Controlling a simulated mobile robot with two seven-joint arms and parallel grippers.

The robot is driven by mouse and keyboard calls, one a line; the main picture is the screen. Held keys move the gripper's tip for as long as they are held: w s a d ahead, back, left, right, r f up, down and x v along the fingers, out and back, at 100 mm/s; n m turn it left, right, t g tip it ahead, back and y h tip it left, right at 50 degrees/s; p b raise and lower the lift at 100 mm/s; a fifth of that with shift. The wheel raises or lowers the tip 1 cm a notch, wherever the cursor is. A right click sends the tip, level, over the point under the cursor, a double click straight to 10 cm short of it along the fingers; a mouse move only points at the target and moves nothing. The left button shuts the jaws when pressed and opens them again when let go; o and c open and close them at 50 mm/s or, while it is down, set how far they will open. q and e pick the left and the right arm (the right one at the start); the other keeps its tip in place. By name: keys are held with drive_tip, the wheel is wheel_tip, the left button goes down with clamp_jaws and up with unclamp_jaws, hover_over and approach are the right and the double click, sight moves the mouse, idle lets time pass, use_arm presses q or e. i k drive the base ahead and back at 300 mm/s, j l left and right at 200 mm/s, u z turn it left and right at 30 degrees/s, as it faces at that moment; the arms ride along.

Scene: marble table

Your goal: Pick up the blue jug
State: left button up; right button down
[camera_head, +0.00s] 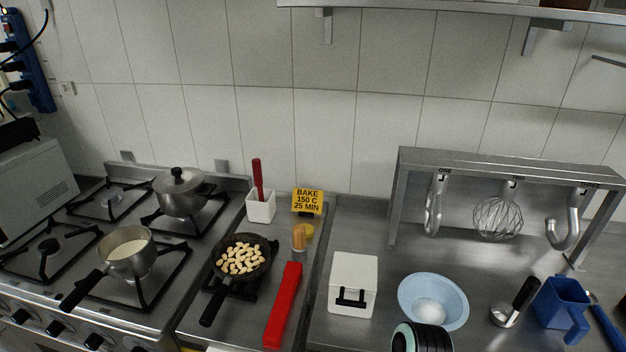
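The blue jug (561,303) stands upright on the steel counter at the far right. Its open top faces up and its handle points toward the front right. A black-handled steel scoop or measuring cup (514,303) is just left of it, and a blue long-handled utensil (606,322) is just right of it. Neither of my grippers can be seen. A dark rounded part with a pale green ring shows at the bottom edge, left of the jug and apart from it.
A light blue bowl (433,302) with a white mound inside and a white box (353,284) stand left of the jug. A steel rack (510,160) with a hanging whisk (497,219) and hooks stands behind. Stove, pots and pan (243,259) fill the left.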

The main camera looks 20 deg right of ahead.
sight(561, 303)
drive_tip(key=z, duration=2.45)
